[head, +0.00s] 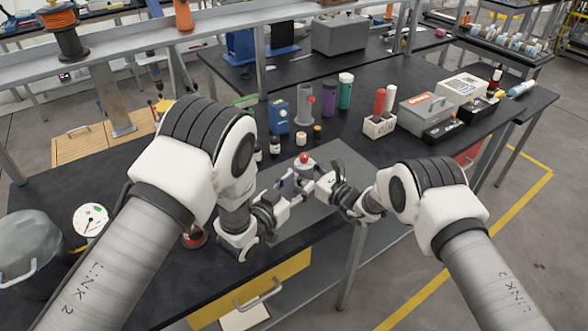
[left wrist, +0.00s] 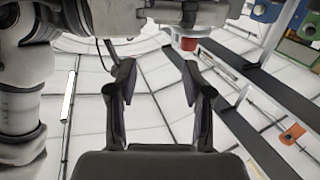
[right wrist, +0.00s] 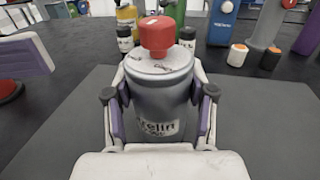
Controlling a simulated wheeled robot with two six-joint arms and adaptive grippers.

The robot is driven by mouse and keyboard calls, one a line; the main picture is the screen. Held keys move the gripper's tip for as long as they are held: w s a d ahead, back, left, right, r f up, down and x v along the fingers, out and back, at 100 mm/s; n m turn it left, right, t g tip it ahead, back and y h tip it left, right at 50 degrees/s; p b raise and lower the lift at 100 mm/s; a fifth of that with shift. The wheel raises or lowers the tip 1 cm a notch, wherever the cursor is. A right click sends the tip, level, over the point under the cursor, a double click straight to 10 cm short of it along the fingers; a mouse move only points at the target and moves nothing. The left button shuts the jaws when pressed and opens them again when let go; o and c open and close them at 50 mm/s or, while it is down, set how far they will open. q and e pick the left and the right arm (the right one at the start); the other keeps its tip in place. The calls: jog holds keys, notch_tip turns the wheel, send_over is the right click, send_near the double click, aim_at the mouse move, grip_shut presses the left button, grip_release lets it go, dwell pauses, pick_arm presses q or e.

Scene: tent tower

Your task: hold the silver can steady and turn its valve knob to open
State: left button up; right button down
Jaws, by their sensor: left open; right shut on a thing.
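The silver can (right wrist: 160,95) stands upright on the grey mat in the right wrist view, with dark lettering on its side. Its red valve knob (right wrist: 158,33) sits on top. My right gripper (right wrist: 158,98) is shut around the can body, one finger on each side. In the head view the red knob (head: 304,157) shows above my right gripper (head: 318,180), which partly hides the can. My left gripper (left wrist: 155,75) is open and empty, left of the can and apart from it. The knob (left wrist: 187,43) also shows beyond its fingers in the left wrist view.
The grey mat (head: 345,165) lies on the black table. Behind the can stand small bottles (head: 275,145), a blue box (head: 279,117), a grey post, and purple (head: 329,90) and green cylinders (head: 345,92). A gauge (head: 90,220) and a grey pot lie far left.

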aim_at(301, 158)
pick_arm(q)
jog(key=w+a+m+g+h, duration=0.1)
jog(key=w+a+m+h, duration=0.15)
jog(key=w, duration=0.25)
jog(key=shift+n, duration=0.25)
jog(key=x, duration=0.7)
jog(key=shift+w+a+r, duration=0.1)
jog(key=shift+a, duration=0.1)
grip_shut()
